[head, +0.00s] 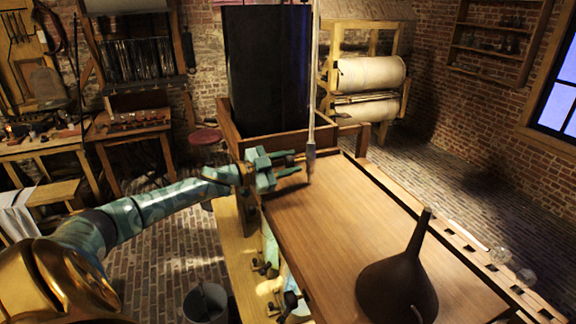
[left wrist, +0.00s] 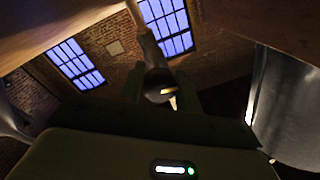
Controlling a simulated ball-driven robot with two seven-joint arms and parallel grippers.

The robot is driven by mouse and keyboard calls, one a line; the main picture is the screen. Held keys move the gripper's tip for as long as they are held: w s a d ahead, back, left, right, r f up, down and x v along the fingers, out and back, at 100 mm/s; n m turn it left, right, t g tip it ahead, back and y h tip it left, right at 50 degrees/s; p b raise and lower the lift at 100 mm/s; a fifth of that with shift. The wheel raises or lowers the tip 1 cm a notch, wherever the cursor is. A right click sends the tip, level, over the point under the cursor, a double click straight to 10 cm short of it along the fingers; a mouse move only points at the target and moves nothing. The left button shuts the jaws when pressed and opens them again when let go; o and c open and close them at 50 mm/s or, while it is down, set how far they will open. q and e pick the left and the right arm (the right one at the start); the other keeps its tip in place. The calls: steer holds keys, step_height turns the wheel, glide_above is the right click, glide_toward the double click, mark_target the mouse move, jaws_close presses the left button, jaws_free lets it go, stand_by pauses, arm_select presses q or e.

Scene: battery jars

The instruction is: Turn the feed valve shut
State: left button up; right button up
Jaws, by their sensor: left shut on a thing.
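A pale feed tube hangs from above and ends in a grey fitting (head: 311,160) over the wooden bench, which I take for the feed valve. My left gripper (head: 290,164), teal, reaches in from the left, just beside this fitting. It is shut on a small part there, apparently the valve's handle, mostly hidden between the fingers. In the left wrist view the tube ends in a dark rounded fitting (left wrist: 160,88) with a bright tip, beyond the gripper body. The handle's angle cannot be made out. My right gripper is not in view.
A tall black tank (head: 268,70) stands in a wooden box behind the gripper. A dark funnel (head: 397,285) stands at the bench's front right. A slotted rail (head: 465,235) with glass pieces runs along the right edge. The bench top's middle (head: 340,215) is clear.

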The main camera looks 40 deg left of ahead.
arm_select(q)
steer(key=m+b, duration=0.4)
steer(key=m, duration=0.2)
steer(key=shift+f+b, duration=0.15)
steer(key=shift+b, duration=0.25)
steer(key=m+h+b, duration=0.1)
steer(key=m+b, duration=0.6)
steer(key=shift+m, duration=0.4)
steer(key=shift+m+h+b, duration=0.3)
steer(key=shift+m+b, duration=1.5)
steer(key=shift+m, duration=0.1)
steer(key=o, duration=0.9)
steer(key=shift+o, duration=0.5)
steer(key=shift+r, duration=0.25)
